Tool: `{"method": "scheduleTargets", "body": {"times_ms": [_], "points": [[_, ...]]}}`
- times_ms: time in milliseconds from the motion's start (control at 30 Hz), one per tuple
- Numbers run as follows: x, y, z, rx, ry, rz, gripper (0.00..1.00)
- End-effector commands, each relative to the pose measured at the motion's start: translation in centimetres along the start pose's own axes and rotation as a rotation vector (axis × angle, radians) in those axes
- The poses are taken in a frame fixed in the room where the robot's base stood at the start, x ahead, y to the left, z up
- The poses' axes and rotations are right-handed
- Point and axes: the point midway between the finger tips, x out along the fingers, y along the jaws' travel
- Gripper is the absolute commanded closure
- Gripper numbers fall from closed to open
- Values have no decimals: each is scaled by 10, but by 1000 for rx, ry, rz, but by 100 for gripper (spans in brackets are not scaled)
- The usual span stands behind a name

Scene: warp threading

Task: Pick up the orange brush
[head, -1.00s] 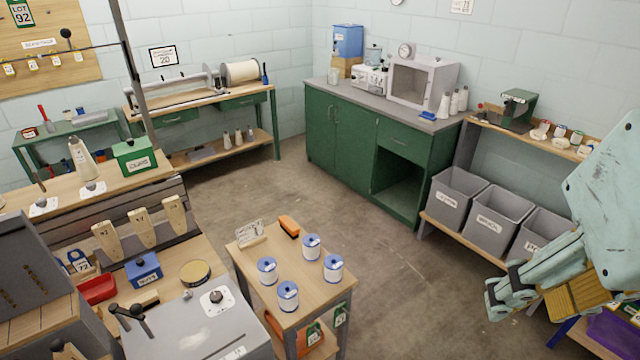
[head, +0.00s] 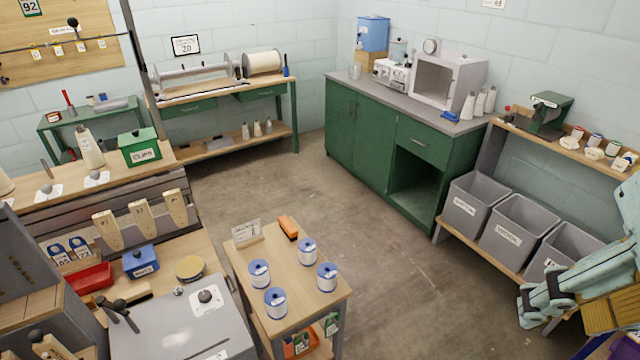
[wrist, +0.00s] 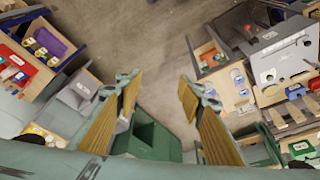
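The orange brush (head: 288,228) lies at the back edge of the top of a small wooden cart (head: 318,303), in the head view. It is beside a white sign card and behind several blue-and-white spools. My gripper (head: 545,300) is at the lower right of the head view, well to the right of the cart and apart from the brush. In the wrist view my gripper (wrist: 160,92) is open, with two wood-coloured fingers wide apart and nothing between them. The brush is too small to make out surely in the wrist view.
Spools (head: 276,302) stand close together on the cart top. A grey-topped machine (head: 180,330) stands left of the cart. Grey bins (head: 512,232) line the right wall, and a green cabinet (head: 355,140) stands at the back. The floor (head: 400,280) between cart and bins is clear.

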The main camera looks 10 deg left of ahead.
Motion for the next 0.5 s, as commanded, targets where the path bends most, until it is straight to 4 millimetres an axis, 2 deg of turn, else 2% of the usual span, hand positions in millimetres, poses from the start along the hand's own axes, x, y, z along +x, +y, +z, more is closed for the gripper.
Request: {"method": "scheduleTargets", "body": {"times_ms": [267, 500], "points": [[0, 0, -1, -1, 0, 0, 65], [0, -3, -15, -16, -7, -4, 65]]}}
